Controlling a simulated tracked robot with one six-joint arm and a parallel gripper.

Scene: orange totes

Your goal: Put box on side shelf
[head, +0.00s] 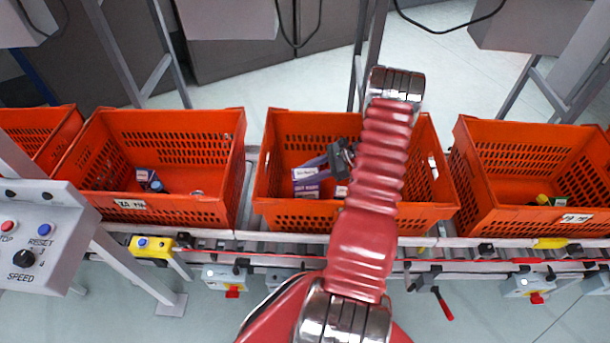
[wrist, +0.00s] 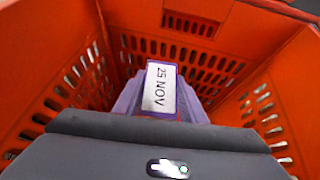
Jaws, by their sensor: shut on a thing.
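A purple box (head: 306,188) with white labels is inside the middle orange tote (head: 290,213). In the wrist view the box (wrist: 180,76) shows a white label reading "25 NOV". My gripper (head: 318,162) reaches down into this tote and is shut on the box. In the wrist view its dark grey body (wrist: 160,150) fills the bottom and hides the near part of the box. I cannot tell whether the box touches the tote floor. No side shelf can be made out.
A left tote (head: 180,212) holds a small blue-and-white item (head: 148,180). A right tote (head: 535,222) holds a small yellow-green item (head: 548,200). The totes stand on a conveyor (head: 270,246). A grey control panel (head: 40,240) stands at the left. The middle tote's walls surround my gripper.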

